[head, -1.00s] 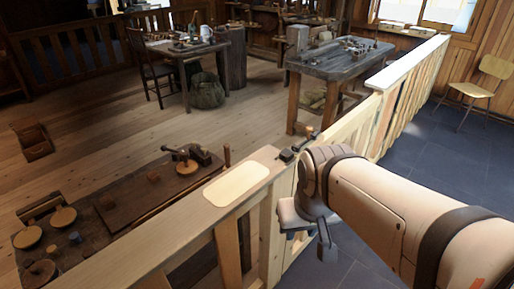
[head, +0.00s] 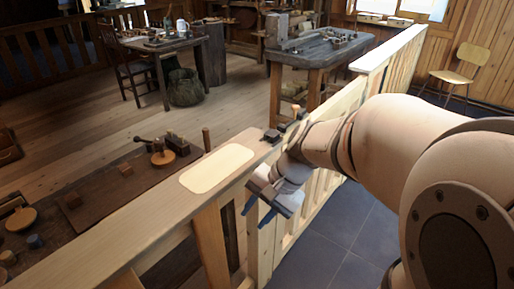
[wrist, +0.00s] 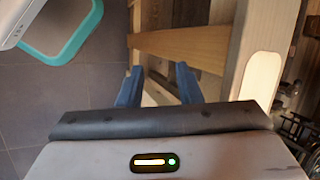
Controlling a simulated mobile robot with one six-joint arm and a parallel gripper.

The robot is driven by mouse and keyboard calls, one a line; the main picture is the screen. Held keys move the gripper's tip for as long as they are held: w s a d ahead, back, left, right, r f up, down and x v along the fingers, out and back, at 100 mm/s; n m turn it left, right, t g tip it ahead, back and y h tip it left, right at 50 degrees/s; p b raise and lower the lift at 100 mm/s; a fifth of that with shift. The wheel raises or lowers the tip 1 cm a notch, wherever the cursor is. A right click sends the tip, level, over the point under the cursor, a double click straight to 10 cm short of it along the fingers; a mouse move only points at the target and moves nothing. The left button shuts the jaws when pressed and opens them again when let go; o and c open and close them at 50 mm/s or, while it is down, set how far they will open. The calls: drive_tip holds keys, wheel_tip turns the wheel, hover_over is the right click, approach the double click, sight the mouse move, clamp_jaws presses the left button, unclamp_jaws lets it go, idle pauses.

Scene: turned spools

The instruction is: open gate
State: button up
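The wooden gate (head: 340,108) is the lower pale section of fence between the near railing and the higher, white-topped fence. It looks closed, in line with the fence. A small dark latch (head: 271,135) sits on top at the railing's end, close to my arm. My gripper (head: 257,214) has blue fingers and hangs pointing down beside the near post, on the tiled side. In the wrist view my gripper (wrist: 160,88) is open, its fingers apart with nothing clearly between them. Wooden rails (wrist: 180,48) lie beyond the fingertips. My arm hides part of the gate.
The near railing (head: 130,230) has a pale rounded plate (head: 217,168) on top. A low workbench (head: 100,195) with spools stands behind it. A dark worktable (head: 315,55) is beyond the gate. A chair (head: 458,72) stands far right. The blue-grey tiled floor (head: 340,235) is clear.

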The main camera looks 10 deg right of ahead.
drive_tip(key=w+d+f+m+t+y+b, duration=0.2)
drive_tip(key=w+d+f+m+y+b, duration=0.1)
drive_tip(key=w+f+m+b, duration=0.3)
drive_tip(key=w+d+f+m+t+y+b, duration=0.25)
drive_tip(key=w+f+m+b, duration=0.2)
drive_tip(key=w+f, duration=0.3)
drive_tip(key=w+d+f+m+t+h+b, duration=0.2)
drive_tip(key=w+d+f+m+t+b, duration=0.35)
drive_tip(key=d, duration=0.45)
drive_tip(key=w+d+f+m+t+h+b, duration=0.1)
drive_tip(key=w+d+f+m+t+b, duration=0.35)
drive_tip(key=d+f+m, duration=0.4)
drive_tip(key=w+a+r+n+b, duration=0.1)
drive_tip(key=w+r+b, duration=0.1)
drive_tip(key=w, duration=0.3)
drive_tip(key=shift+w+a+n+b, duration=0.35)
drive_tip(key=shift+w+a+b, duration=0.05)
drive_tip(key=shift+t, duration=0.25)
drive_tip(key=shift+c, duration=0.4)
clamp_jaws()
